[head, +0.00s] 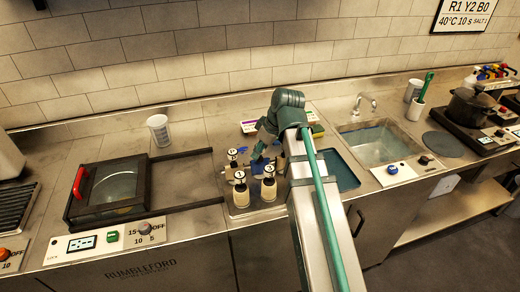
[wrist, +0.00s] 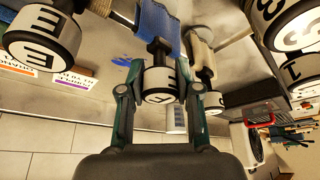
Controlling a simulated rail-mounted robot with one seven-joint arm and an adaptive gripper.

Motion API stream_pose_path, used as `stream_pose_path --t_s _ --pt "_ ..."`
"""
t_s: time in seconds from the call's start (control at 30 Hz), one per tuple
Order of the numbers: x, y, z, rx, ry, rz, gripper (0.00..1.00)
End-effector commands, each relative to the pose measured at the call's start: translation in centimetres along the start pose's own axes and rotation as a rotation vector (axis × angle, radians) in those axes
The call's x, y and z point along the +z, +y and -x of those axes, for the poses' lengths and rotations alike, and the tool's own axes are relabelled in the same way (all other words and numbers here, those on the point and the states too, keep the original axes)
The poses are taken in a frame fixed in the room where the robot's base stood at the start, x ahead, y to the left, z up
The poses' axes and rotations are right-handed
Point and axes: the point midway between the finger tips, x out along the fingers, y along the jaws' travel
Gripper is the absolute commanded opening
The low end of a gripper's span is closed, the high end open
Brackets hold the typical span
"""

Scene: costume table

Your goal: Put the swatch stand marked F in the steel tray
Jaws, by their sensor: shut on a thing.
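Stands marked 1 (head: 240,190) and 3 (head: 268,187) are close in front, and another stand (head: 232,157) is behind left. A cap marked E (wrist: 42,40) is near in the wrist view. A dark blue-green tray (head: 340,172) lies right, before the sink (head: 378,145).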

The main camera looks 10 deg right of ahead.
Motion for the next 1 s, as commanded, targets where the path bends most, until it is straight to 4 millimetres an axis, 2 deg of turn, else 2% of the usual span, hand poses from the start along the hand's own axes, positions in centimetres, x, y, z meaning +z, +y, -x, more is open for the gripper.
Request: stream_pose_path --t_s 0.33,0.37,0.5,0.53,0.73,0.87,1.0 --pt "0.05 0.01 -0.15 0.0 0.001 0.0 0.0" --pt "0.04 0.01 -0.15 0.0 0.001 0.0 0.36" --pt "0.05 0.01 -0.15 0.0 0.001 0.0 0.59" --pt "0.05 0.01 -0.15 0.0 0.001 0.0 0.62" --pt "0.06 0.0 -0.16 0.0 0.0 0.0 0.62" --pt "0.09 -0.01 -0.18 0.0 0.0 0.0 0.82" --pt "0.07 0.0 -0.17 0.0 0.0 0.0 0.83"
